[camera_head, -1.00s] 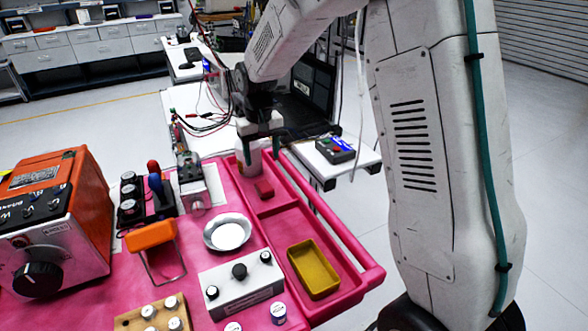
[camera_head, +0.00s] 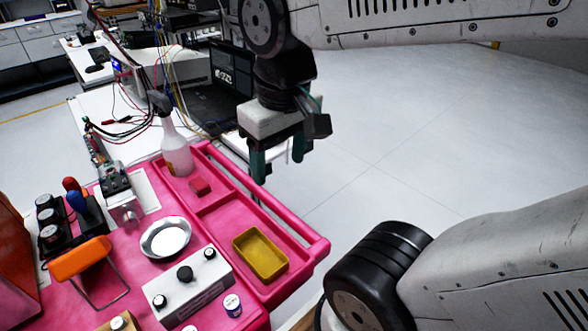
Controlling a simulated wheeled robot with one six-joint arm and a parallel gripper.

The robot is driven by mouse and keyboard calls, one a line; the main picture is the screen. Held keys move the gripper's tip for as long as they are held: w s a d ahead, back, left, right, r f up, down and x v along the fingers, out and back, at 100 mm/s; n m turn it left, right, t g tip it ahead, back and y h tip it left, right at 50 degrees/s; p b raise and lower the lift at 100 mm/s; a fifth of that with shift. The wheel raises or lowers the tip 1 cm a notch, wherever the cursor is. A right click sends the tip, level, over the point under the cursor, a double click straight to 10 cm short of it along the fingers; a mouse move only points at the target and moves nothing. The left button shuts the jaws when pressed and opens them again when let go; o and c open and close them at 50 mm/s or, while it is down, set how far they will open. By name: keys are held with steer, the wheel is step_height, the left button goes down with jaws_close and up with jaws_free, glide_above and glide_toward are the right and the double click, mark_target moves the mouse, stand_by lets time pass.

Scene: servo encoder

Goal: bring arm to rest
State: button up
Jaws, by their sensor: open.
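My gripper (camera_head: 278,166) is in the upper middle of the head view, pointing down. Its two green fingers are apart with nothing between them. It hangs in the air, in the picture over the right edge of the pink cart (camera_head: 318,249) and the floor beyond. My arm reaches in from the right, its upper link nearly level across the top and a lower link at the bottom right.
On the cart are a spray bottle (camera_head: 177,150), a red block (camera_head: 200,187), a yellow tray (camera_head: 261,257), a metal dish (camera_head: 165,240) and a white knob box (camera_head: 190,290). A laptop (camera_head: 229,72) stands behind. Floor at right is clear.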

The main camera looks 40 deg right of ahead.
steer(key=s, duration=0.3)
steer(key=shift+s+f, duration=0.15)
steer(key=shift+f, duration=0.25)
steer(key=shift+o, duration=0.5)
stand_by(0.5)
